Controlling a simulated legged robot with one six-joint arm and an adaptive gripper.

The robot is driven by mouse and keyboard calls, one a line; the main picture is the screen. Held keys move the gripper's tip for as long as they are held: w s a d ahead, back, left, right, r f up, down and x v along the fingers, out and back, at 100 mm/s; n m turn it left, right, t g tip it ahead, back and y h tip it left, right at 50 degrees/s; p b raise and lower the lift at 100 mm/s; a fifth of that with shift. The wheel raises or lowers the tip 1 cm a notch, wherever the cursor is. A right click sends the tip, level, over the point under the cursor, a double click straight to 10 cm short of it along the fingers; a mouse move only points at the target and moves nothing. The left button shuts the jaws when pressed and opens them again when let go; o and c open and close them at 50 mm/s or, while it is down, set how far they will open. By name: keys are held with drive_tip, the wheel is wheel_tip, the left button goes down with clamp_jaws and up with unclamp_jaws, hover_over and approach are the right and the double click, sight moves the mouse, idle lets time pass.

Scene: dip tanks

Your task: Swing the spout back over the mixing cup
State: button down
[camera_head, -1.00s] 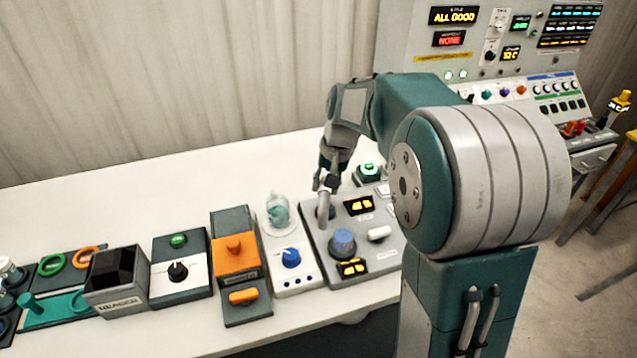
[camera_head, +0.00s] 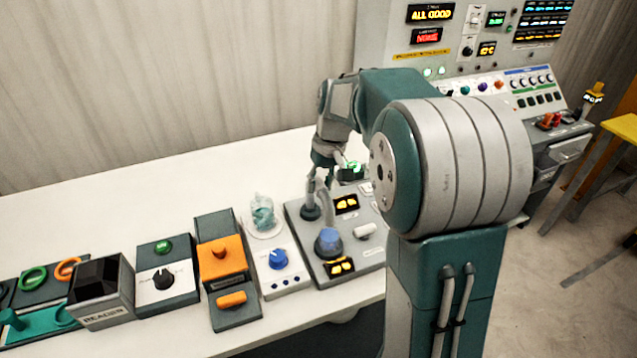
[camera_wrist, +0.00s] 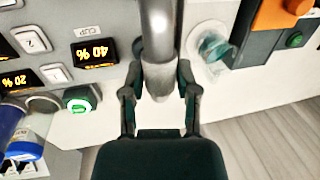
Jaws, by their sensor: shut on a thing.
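The grey curved spout (camera_head: 327,206) stands on the grey panel (camera_head: 366,254) by a dark round base (camera_head: 311,213). My gripper (camera_head: 318,181) is shut on it near its upper bend. The wrist view shows the spout (camera_wrist: 158,30) between my two fingers (camera_wrist: 158,88). Its outlet is not clear in either view. I cannot tell which is the mixing cup.
Lit displays (camera_head: 346,203) and a green-lit button (camera_head: 350,169) sit near the gripper. A blue knob (camera_head: 279,259), an orange-topped unit (camera_head: 221,253) and a reader box (camera_head: 101,290) line the bench's front. The back left of the white bench (camera_head: 130,185) is clear.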

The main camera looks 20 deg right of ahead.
drive_tip(key=shift+s+f, duration=0.1)
drive_tip(key=shift+f, duration=0.05)
drive_tip(key=shift+c, duration=1.8)
unclamp_jaws()
drive_tip(key=shift+d, duration=0.1)
wheel_tip(320, 180, up, 12)
drive_tip(key=d, duration=0.2)
drive_tip(key=shift+w+d, duration=0.15)
drive_tip(key=shift+w, duration=0.05)
drive_tip(key=shift+f, duration=0.1)
drive_tip(key=s+a+t+h, duration=0.25)
drive_tip(key=s+a, duration=0.35)
drive_tip(key=s, duration=0.7)
drive_tip(key=s+a+f+t, duration=0.3)
drive_tip(key=s+f, duration=0.2)
drive_tip(key=s, duration=0.5)
drive_tip(key=shift+s+f, duration=0.15)
drive_tip(key=shift+s, duration=0.15)
